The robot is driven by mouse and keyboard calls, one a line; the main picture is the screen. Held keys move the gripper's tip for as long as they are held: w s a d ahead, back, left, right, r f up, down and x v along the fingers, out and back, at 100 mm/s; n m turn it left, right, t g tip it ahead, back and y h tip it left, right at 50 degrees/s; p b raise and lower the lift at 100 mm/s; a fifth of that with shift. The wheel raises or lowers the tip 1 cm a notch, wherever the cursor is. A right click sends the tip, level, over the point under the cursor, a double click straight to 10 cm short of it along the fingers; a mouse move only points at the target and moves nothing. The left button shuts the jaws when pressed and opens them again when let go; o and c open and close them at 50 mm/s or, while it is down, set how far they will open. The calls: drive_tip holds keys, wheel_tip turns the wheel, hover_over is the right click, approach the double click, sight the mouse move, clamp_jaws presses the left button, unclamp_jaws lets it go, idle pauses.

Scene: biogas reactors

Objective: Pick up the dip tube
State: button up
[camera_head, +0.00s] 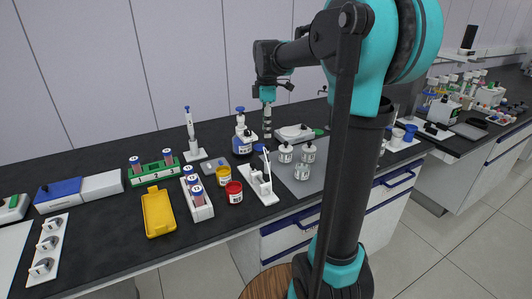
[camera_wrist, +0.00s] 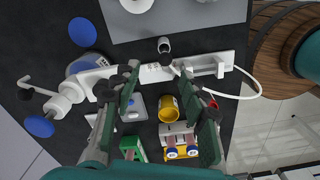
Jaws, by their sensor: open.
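My gripper (camera_wrist: 158,78) is open and points down, its two fingers apart over a long white stand (camera_wrist: 110,77). It also shows in the head view (camera_head: 267,128), above the bench behind that stand (camera_head: 262,190). A thin pale looped tube (camera_wrist: 260,88) runs from the right end of the stand in the wrist view. A short grey cylinder with a dark end (camera_wrist: 164,45) sits at the stand's edge, just beyond the fingertips. I cannot tell for certain which of these is the dip tube. Nothing is held between the fingers.
A yellow jar (camera_head: 224,174) and a red jar (camera_head: 234,192) stand left of the white stand. Glass jars (camera_head: 302,172) stand on a grey mat (camera_head: 292,186) to the right. A yellow tray (camera_head: 157,211) lies further left.

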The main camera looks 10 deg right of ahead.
sight(268, 149)
wheel_tip(268, 149, down, 4)
drive_tip(key=shift+d+r, duration=0.1)
drive_tip(key=shift+s+f, duration=0.2)
drive_tip(key=shift+f, duration=1.15)
drive_tip(key=shift+s+f, duration=0.2)
drive_tip(key=shift+f, duration=1.1)
drive_tip(key=shift+c, duration=0.4)
clamp_jaws()
